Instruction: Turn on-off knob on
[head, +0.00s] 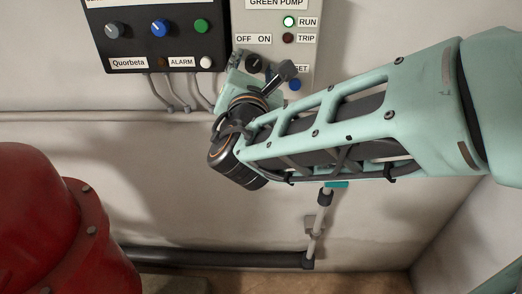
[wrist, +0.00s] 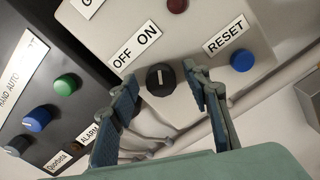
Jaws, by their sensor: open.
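The on-off knob (wrist: 160,79) is a round black knob with a white pointer line, below the OFF and ON labels on the pale green pump panel (wrist: 205,20). In the wrist view its line runs roughly up and down in the picture. My gripper (wrist: 160,82) is open, its two blue-padded fingers on either side of the knob; I cannot tell whether they touch it. In the head view the knob (head: 254,63) shows just above my wrist, and my gripper is largely hidden behind the arm.
A blue RESET button (wrist: 242,60) is right of the knob. The RUN lamp (head: 289,21) glows green; the TRIP lamp (head: 289,38) is dark. A black panel (head: 100,45) with knobs and buttons is at left. A red rounded body (head: 40,220) stands lower left.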

